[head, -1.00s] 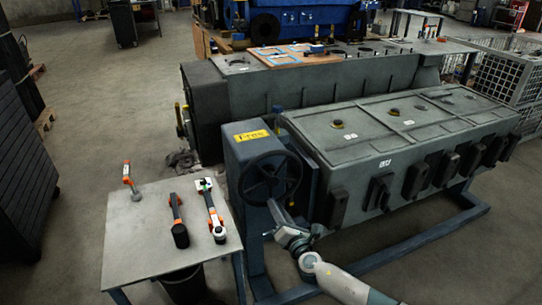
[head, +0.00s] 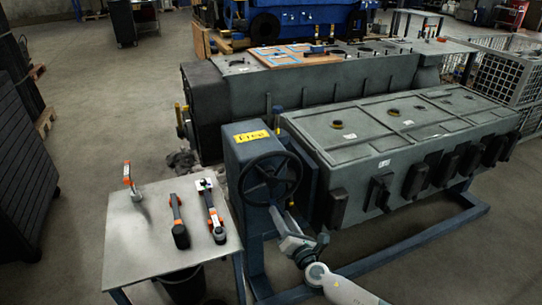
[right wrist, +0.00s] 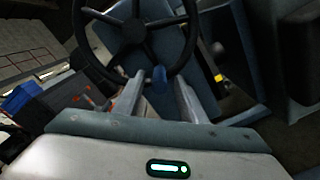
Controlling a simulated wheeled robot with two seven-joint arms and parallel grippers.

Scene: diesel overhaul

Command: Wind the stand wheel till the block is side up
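The black stand wheel (head: 270,180) is on the near end of the blue stand (head: 243,155). The long grey block (head: 400,128) is on the stand, a broad flat face with capped holes up and dark box-like parts along its near side. My right gripper (head: 279,212) is at the wheel's lower rim. In the right wrist view its two fingers (right wrist: 157,92) are apart, with a blue knob (right wrist: 159,78) below the wheel rim (right wrist: 100,62) showing between their tips. Gaps show beside the knob, and contact is unclear. My left gripper is out of view.
A small grey table (head: 150,238) with several orange-and-black tools stands left of the wheel. A yellow label (head: 251,137) is on the stand head. Another grey engine body (head: 300,95) stands behind, and wire crates (head: 500,75) are at the right. Floor at the upper left is clear.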

